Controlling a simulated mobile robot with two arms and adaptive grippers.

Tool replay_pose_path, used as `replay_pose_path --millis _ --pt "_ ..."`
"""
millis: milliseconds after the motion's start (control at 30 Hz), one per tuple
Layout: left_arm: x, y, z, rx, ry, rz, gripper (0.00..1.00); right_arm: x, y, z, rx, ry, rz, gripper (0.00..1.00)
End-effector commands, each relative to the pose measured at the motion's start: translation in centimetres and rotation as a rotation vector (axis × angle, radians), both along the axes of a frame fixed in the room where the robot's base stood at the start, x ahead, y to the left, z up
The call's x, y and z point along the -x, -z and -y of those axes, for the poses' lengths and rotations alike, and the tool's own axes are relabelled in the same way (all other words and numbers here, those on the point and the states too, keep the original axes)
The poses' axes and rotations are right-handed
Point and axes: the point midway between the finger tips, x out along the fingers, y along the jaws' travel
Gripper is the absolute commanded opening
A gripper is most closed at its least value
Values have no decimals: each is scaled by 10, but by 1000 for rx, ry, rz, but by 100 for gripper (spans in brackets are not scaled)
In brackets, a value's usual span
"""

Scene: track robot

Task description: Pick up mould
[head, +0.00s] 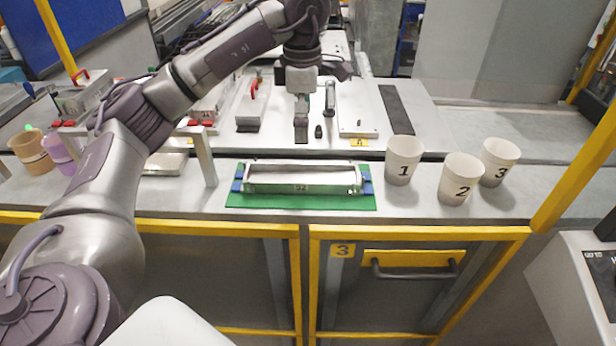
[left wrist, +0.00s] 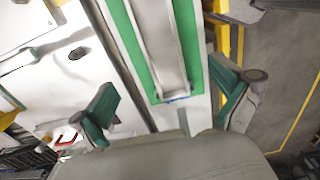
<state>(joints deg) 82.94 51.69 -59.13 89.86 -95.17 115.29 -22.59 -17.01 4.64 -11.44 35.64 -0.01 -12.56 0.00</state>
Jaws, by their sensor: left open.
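The mould (head: 302,188) is a long, shallow metal trough marked "52". It lies lengthwise across a green mat (head: 300,203) with blue pieces at its ends. In the left wrist view the mould (left wrist: 160,40) runs up from the middle, with the mat (left wrist: 137,50) along its sides. My left gripper (head: 315,118) is open and empty, pointing down behind the mould and above the white surface. In the left wrist view its two green-padded fingers (left wrist: 172,95) are spread wide, apart from the mould's near end. My right gripper is not in view.
Cups 1 (head: 403,158), 2 (head: 459,180) and 3 (head: 498,160) stand right of the mat. A metal frame (head: 205,158) stands to its left. A red-handled block (head: 250,108) and a plate marked "A" (head: 357,115) lie behind. The yellow-edged counter front lies nearest.

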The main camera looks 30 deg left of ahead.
Motion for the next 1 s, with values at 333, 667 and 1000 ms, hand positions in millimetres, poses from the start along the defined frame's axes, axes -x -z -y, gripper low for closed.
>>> replay_pose_path --millis 333,667,1000 --pt "1 63 1 1 2 -6 100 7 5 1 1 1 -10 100" --pt "0 90 2 3 3 -6 100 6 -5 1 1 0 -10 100" --pt "-2 130 3 4 2 -2 100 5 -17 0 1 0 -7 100"
